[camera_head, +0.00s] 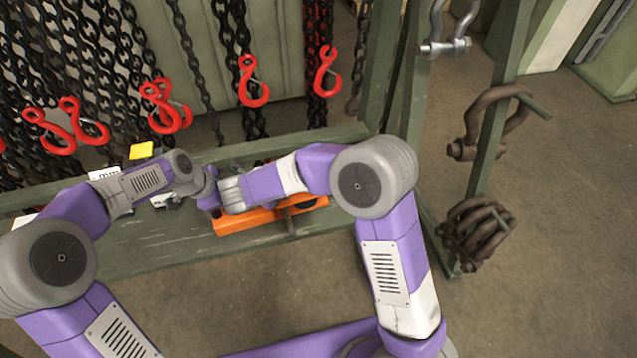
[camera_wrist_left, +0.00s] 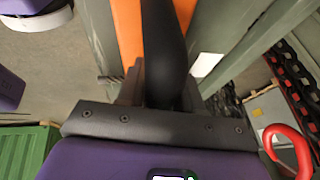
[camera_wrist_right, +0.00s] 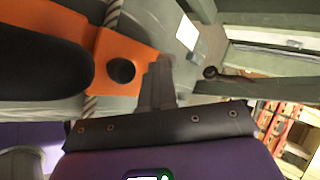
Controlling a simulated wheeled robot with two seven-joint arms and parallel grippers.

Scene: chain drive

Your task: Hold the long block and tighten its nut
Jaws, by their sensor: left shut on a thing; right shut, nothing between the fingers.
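The long block (camera_head: 262,219) is orange and lies along the green beam in the head view, partly behind my right arm. In the right wrist view its end (camera_wrist_right: 135,55) shows a dark round hole. My left gripper (camera_wrist_left: 133,82) is shut at the orange block (camera_wrist_left: 127,22); a large dark rounded shape hides most of its grip. My right gripper (camera_wrist_right: 157,85) is shut and empty beside the block's end; whether it touches is unclear. A similar dark shape covers the left of that view. I cannot make out the nut.
The green beam (camera_head: 160,248) runs under the block. Chains with red hooks (camera_head: 252,80) hang behind it. A yellow piece (camera_head: 141,150) stands near my left wrist. Rusty shackles (camera_head: 475,228) hang on the right post. My two forearms meet closely over the beam.

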